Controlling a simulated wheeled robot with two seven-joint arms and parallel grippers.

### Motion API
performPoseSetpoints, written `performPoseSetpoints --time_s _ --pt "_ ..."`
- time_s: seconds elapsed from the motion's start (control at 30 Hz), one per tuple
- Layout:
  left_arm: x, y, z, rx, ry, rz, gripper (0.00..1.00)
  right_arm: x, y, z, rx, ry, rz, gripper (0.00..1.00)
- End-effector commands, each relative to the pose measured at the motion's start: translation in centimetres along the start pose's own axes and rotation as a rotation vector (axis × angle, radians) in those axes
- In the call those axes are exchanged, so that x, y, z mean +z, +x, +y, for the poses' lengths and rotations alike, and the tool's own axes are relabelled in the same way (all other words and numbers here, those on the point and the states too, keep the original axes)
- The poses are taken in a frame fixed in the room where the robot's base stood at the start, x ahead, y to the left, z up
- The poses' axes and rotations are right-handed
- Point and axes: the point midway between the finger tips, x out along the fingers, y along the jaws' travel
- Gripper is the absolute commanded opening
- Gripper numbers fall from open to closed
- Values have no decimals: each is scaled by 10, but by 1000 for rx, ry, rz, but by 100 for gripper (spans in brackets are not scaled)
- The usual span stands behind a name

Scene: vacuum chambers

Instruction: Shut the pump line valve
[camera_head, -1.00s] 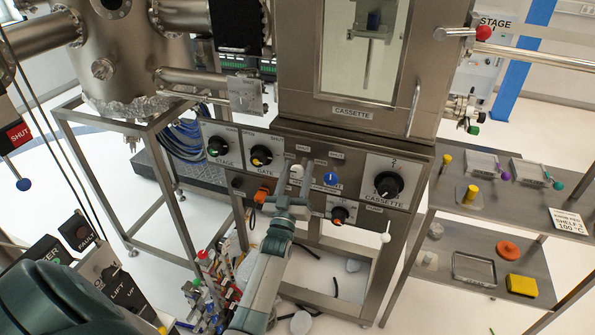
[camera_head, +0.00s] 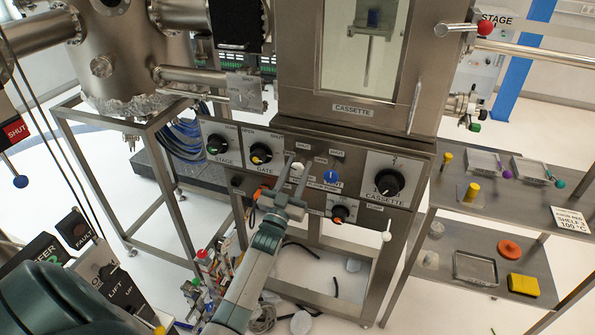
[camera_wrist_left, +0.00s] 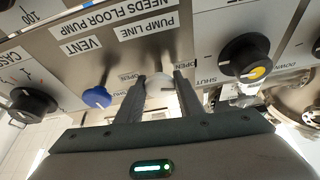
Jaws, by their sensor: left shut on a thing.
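The pump line valve is a small white knob (camera_head: 298,168) on the front panel under the cassette chamber. In the left wrist view the white knob (camera_wrist_left: 160,86) sits between the two fingertips, below the PUMP LINE label (camera_wrist_left: 147,26). OPEN and SHUT labels show around it. My left gripper (camera_head: 296,172) reaches up from below and is shut on the knob, and it shows in the left wrist view too (camera_wrist_left: 161,84). The fingers partly cover the knob, and I cannot tell its exact setting. My right gripper is not in view.
The blue vent knob (camera_head: 331,177) is just right of the gripper. The gate knob (camera_head: 261,154) and stage knob (camera_head: 217,145) are to its left, the large cassette knob (camera_head: 389,183) farther right. A shelf rack (camera_head: 500,215) stands at right.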

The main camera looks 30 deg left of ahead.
Motion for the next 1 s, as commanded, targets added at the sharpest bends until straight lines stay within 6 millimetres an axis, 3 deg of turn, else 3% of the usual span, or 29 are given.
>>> performPoseSetpoints --time_s 0.47,1.0 --pt "0 0 -1 175 418 0 11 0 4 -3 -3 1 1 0" --pt "-2 0 0 369 887 0 11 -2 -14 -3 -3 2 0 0"
